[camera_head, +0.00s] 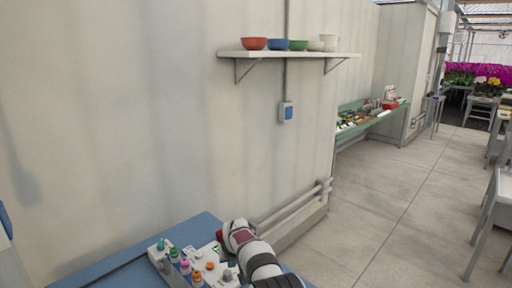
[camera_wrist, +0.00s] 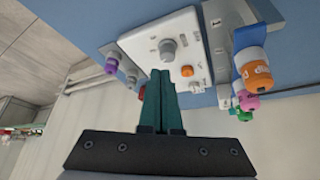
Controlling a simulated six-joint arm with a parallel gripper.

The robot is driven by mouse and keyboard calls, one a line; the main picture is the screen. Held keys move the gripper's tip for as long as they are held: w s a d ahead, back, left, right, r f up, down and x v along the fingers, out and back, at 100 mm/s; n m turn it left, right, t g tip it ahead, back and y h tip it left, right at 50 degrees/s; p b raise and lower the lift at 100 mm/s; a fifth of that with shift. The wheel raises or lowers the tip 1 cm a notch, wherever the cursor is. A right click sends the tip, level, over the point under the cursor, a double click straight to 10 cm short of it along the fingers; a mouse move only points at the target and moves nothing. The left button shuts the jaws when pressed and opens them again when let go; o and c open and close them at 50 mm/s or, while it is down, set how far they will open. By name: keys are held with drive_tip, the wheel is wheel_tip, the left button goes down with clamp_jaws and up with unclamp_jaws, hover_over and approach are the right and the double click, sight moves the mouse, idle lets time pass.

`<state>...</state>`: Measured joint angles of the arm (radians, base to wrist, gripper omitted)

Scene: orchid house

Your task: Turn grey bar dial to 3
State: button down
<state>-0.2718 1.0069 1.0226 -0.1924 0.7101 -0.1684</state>
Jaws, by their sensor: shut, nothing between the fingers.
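A white panel (camera_wrist: 140,40) carries a round grey knob (camera_wrist: 167,48), which looks like the grey bar dial. Small marks surround it, too small to read, and I cannot tell which number it points to. A small orange knob (camera_wrist: 187,71) is on the same panel. My gripper (camera_wrist: 160,73) has its teal fingers shut together and empty. In the wrist view the fingertips end just below the grey knob, seemingly apart from it. In the head view the panel (camera_head: 203,248) is partly hidden by my arm.
A wall shelf (camera_head: 290,54) holds several bowls. A green table (camera_head: 365,122) stands farther away.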

sight(225, 280)
wheel_tip(225, 280, down, 6)
drive_tip(key=shift+w+a, duration=0.2)
idle(0.8)
drive_tip(key=shift+s+a, duration=0.2)
drive_tip(key=shift+a, duration=0.6)
drive_tip(key=shift+a+r, duration=0.1)
idle(0.4)
